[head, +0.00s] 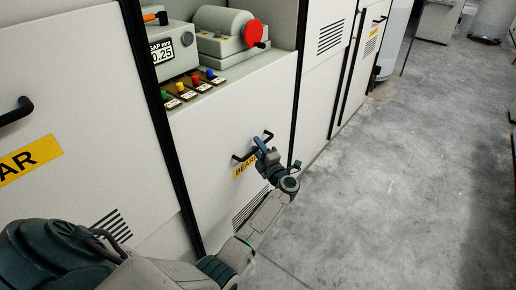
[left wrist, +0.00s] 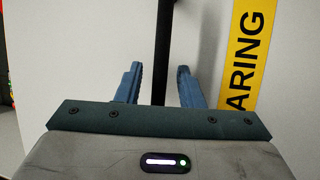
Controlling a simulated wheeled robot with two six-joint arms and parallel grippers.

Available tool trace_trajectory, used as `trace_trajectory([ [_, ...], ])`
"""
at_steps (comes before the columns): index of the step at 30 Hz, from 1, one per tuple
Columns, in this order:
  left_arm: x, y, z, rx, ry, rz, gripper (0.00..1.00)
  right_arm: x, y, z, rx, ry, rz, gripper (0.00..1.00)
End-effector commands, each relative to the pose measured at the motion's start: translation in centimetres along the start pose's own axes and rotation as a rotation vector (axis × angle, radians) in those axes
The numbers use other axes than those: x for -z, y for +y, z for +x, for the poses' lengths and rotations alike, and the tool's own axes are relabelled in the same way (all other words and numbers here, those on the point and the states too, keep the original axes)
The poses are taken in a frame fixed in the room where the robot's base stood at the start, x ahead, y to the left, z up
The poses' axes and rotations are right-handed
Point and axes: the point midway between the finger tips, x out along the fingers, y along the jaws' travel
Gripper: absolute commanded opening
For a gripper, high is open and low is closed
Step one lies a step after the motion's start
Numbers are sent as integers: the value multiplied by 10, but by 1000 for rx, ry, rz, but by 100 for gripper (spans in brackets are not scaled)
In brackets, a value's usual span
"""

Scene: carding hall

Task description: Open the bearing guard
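The bearing guard (head: 205,140) is a pale panel below the control recess in the head view, and it looks closed. It has a black bar handle (head: 238,157) and a yellow label (head: 242,170), partly hidden by my gripper. My left gripper (head: 262,145) is at the handle, its blue fingers reaching the bar. In the left wrist view, the black handle bar (left wrist: 161,50) runs between the two fingers (left wrist: 159,85), with a gap visible on each side. The fingers are open around the bar. The label (left wrist: 245,55) lies to the right. My right gripper is not in view.
Above the guard are coloured buttons (head: 188,87), a gap gauge (head: 172,50) and a housing with a red knob (head: 253,32). Another panel with a black handle (head: 15,110) is at the left. Grey floor (head: 400,170) lies clear to the right.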

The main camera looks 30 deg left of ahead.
Motion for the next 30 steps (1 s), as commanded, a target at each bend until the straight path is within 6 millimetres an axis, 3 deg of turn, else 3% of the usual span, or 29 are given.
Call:
trace_trajectory([
  [5, -1, 0, -16, 2, -2, -2, 34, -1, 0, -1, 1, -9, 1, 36],
  [18, 0, -1, -96, 3, 0, 0, 34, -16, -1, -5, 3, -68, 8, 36],
  [30, 0, 0, -108, 0, 0, 0, 34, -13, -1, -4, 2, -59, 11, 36],
])
